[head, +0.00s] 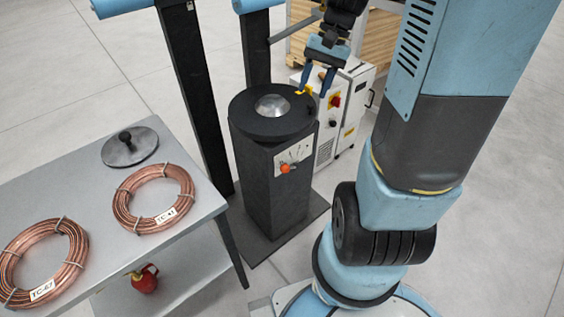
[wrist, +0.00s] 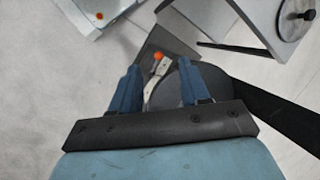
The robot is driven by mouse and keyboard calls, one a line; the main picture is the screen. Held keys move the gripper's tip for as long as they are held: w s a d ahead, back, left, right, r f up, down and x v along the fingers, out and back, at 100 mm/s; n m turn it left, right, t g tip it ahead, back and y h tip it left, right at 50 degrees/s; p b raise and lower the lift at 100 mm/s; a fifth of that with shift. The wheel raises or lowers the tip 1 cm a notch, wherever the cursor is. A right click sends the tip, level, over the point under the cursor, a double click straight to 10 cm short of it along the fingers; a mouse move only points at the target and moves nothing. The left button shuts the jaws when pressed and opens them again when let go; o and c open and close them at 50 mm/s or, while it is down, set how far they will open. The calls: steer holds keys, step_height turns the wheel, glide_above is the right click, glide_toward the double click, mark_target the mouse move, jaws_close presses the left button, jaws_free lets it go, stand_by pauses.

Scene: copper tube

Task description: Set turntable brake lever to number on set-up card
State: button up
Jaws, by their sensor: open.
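The turntable (head: 252,118) is a dark round disc with a silver dome on a black pedestal (head: 262,195). The brake lever has an orange knob (head: 285,168) in front of a pale scale plate (head: 299,152) on the pedestal; its marks are too small to read. In the wrist view the orange knob (wrist: 158,56) and the plate (wrist: 156,80) show between my blue fingers. My gripper (head: 314,92) is open and empty, above the right side of the disc, apart from the lever. I cannot make out a set-up card.
A grey table (head: 95,168) at left bears two copper coils, tagged TC-41 (head: 150,208) and apparently TC-67 (head: 40,265), and a round lid (head: 130,148). A red canister (head: 145,278) sits below. A white cabinet (head: 350,105) and dark posts (head: 192,90) stand behind.

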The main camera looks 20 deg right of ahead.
mark_target(285, 168)
steer(key=w+d+f+m+t+y, duration=0.1)
steer(key=d+f+m+t+y, duration=0.3)
steer(key=f, duration=0.8)
steer(key=w+d+f+m+g+y, duration=0.15)
steer(key=f+m+y, duration=0.35)
steer(key=f, duration=0.8)
steer(key=w+d+f+m+t+y, duration=0.1)
steer(key=d+f+m+t+y, duration=0.3)
steer(key=f, duration=0.8)
steer(key=shift+m+g+y, duration=0.3)
steer(key=shift+g, duration=0.35)
steer(key=x, duration=1.4)
steer(key=shift+w+a, duration=0.1)
steer(key=shift+a, duration=0.25)
steer(key=shift+c, duration=0.3)
jaws_close()
